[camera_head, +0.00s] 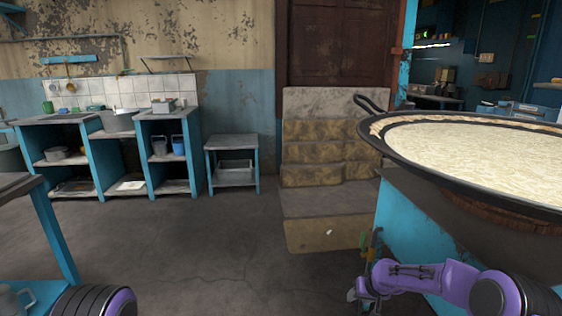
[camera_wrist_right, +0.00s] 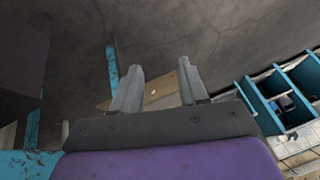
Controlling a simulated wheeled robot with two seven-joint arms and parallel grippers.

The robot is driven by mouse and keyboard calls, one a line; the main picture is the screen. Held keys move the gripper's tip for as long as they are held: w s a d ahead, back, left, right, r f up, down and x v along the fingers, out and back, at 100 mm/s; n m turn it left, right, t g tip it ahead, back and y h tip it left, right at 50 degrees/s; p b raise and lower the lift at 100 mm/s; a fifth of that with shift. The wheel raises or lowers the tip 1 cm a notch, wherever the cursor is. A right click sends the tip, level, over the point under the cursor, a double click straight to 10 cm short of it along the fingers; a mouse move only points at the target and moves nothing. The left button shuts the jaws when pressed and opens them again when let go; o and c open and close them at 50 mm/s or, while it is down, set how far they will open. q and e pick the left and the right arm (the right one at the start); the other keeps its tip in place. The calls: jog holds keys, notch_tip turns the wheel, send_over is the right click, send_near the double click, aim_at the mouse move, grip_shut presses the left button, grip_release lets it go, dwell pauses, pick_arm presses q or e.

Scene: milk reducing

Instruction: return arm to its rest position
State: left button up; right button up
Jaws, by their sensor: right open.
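My right arm comes in from the lower right in the head view, purple and dark grey. Its gripper (camera_head: 362,290) hangs low beside the blue-sided counter, partly cut by the bottom edge. In the right wrist view the two grey fingers (camera_wrist_right: 158,72) are apart with nothing between them, over the floor and a tan step. A large dark pan (camera_head: 368,104) of pale, creamy milk (camera_head: 480,148) sits at the right, above and apart from the right gripper. Only a purple and black part of my left arm shows at the lower left; its gripper is out of view.
The blue-sided counter (camera_head: 405,212) under the pan is close to my right arm. Stone steps (camera_head: 330,205) lead to a brown door. A small blue-legged table (camera_head: 232,143) and blue shelving (camera_head: 140,122) stand at the back left. The middle floor (camera_head: 200,240) is clear.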

jog(key=s+f+m+t+h+p, duration=0.1)
jog(key=s+f+m+p, duration=0.2)
jog(key=s, duration=0.9)
jog(key=s+f+m+h+p, duration=0.25)
jog(key=s+p, duration=0.25)
jog(key=s, duration=0.6)
jog(key=s+d+r+g+p, duration=0.1)
jog(key=s+r+p, duration=0.2)
jog(key=s, duration=0.5)
jog(key=s+d+r+g+h+p, duration=0.1)
jog(key=s+d+r+p, duration=0.1)
jog(key=s+r, duration=0.3)
jog(key=s+d+r+h+p, duration=0.1)
jog(key=s+r+p, duration=0.3)
jog(key=s, duration=0.7)
jog(key=shift+s+d+r+g, duration=0.4)
jog(key=shift+d+r, duration=0.1)
jog(key=shift+d, duration=0.25)
jog(key=shift+w+m, duration=0.15)
jog(key=shift+m, duration=0.1)
